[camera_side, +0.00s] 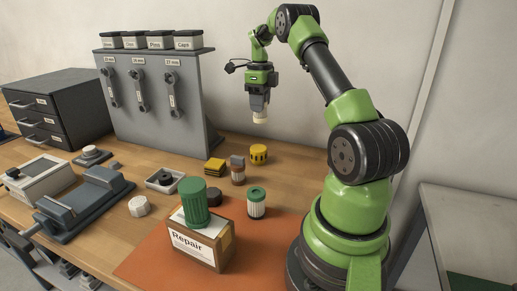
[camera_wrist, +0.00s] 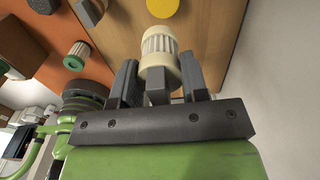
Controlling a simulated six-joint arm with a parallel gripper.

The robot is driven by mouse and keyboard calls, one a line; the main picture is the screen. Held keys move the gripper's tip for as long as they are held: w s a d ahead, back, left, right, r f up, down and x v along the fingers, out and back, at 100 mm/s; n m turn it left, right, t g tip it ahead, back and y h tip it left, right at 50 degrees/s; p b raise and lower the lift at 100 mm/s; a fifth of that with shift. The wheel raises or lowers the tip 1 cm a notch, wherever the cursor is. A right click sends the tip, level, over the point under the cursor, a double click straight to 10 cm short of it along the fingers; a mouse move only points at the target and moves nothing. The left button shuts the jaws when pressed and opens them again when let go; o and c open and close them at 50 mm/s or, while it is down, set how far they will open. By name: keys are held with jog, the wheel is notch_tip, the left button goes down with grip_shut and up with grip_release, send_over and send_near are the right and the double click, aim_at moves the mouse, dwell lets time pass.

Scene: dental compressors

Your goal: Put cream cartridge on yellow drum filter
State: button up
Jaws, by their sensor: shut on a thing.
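My gripper (camera_side: 259,107) is raised above the table and shut on the cream cartridge (camera_side: 260,117), which points downward below the fingers. In the wrist view the cream cartridge (camera_wrist: 160,44) shows its ribbed side between the two fingers of my gripper (camera_wrist: 160,80). The yellow drum filter (camera_side: 258,154) stands upright on the table below the cartridge, well apart from it. In the wrist view a round yellow top (camera_wrist: 162,7), likely the drum filter's, is partly cut off by the upper edge, beyond the cartridge.
A yellow pleated block (camera_side: 214,167) and a small brown-grey part (camera_side: 238,170) stand left of the drum. A green-and-white filter (camera_side: 257,203) stands nearer the front. A green ribbed cylinder (camera_side: 193,203) is on the Repair box (camera_side: 202,250). A grey tool rack (camera_side: 190,100) stands at the back left.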

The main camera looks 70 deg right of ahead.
jog(key=shift+w+d+r, duration=0.25)
jog(key=shift+w+d, duration=0.05)
jog(key=shift+w, duration=0.05)
send_over(258, 148)
notch_tip(258, 148, down, 10)
jog(key=shift+d+r, duration=0.1)
jog(key=o, duration=0.9)
